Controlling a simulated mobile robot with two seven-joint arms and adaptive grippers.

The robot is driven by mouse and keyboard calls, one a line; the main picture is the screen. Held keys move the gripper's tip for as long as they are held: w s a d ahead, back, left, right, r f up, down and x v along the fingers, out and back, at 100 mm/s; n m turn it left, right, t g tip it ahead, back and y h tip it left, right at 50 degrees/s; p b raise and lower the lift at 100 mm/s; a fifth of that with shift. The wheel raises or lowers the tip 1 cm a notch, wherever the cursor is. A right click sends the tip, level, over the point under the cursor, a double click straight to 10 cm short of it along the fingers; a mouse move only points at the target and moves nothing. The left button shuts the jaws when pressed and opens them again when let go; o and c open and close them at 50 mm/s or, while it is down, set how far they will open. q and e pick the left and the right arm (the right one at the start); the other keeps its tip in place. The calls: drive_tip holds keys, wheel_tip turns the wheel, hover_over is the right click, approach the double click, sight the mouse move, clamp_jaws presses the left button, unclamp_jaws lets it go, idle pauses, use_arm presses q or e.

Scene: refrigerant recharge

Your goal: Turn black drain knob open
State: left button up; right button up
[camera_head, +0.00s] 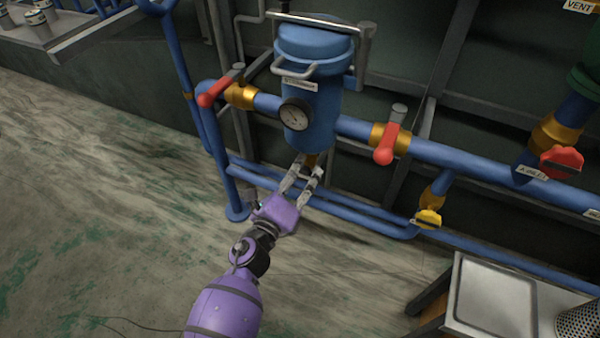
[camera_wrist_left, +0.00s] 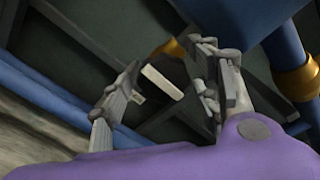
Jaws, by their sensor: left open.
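My left gripper (camera_head: 309,169) reaches up under the blue filter vessel (camera_head: 309,115), its two fingers spread on either side of the vessel's brass bottom fitting. In the left wrist view my open gripper (camera_wrist_left: 168,64) has a dark part, seemingly the black drain knob (camera_wrist_left: 174,68), between and beyond its fingertips. A pale tag-like piece (camera_wrist_left: 162,82) shows just below it. Brass (camera_wrist_left: 172,47) shows behind the dark part. I cannot tell whether either finger touches the knob or which way the knob is turned. My right gripper is not in view.
Blue pipes run left and right of the vessel, with a red-handled valve (camera_head: 214,91) at left and another (camera_head: 387,145) at right. A yellow-handled valve (camera_head: 428,219) sits lower right. A metal cart (camera_head: 470,318) stands bottom right. Floor at left is clear.

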use_arm(q)
drive_tip(key=shift+w+d, duration=0.15)
drive_tip(key=shift+w, duration=0.35)
drive_tip(key=shift+c, duration=0.3)
drive_tip(key=c, duration=1)
drive_tip(key=shift+c, duration=0.2)
